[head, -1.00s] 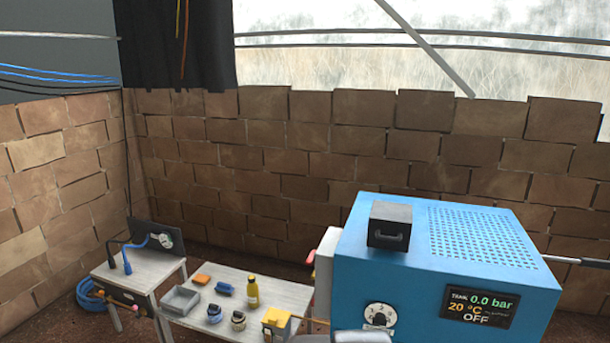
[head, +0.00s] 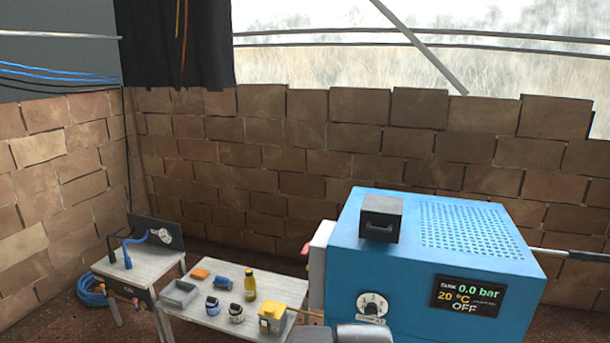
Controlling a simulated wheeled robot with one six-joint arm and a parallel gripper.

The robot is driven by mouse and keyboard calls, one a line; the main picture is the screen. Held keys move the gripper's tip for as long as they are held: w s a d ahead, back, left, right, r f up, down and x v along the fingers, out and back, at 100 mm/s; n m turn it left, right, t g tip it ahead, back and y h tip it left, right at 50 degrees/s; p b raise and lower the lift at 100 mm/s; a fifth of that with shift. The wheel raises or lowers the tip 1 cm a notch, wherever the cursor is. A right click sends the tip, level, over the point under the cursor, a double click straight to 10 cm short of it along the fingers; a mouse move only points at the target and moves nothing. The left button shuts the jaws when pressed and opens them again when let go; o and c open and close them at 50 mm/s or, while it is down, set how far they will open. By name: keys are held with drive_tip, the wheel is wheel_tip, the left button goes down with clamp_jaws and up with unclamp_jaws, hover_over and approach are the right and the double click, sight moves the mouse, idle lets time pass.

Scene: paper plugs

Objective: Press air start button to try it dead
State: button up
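A blue machine (head: 420,290) stands at the right. Its front has a dark display (head: 467,296) reading "TANK 0.0 bar", "20 °C" and "OFF". A round white dial with a dark knob (head: 372,304) sits left of the display. A pale box (head: 318,262) is fixed to the machine's left side, with a small red part (head: 306,247) at its edge. I cannot make out which part is the air start button. A dark grey piece, probably my arm, shows at the bottom edge below the dial. My gripper's fingers are not visible.
A stool (head: 150,268) with a gauge stands further left.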

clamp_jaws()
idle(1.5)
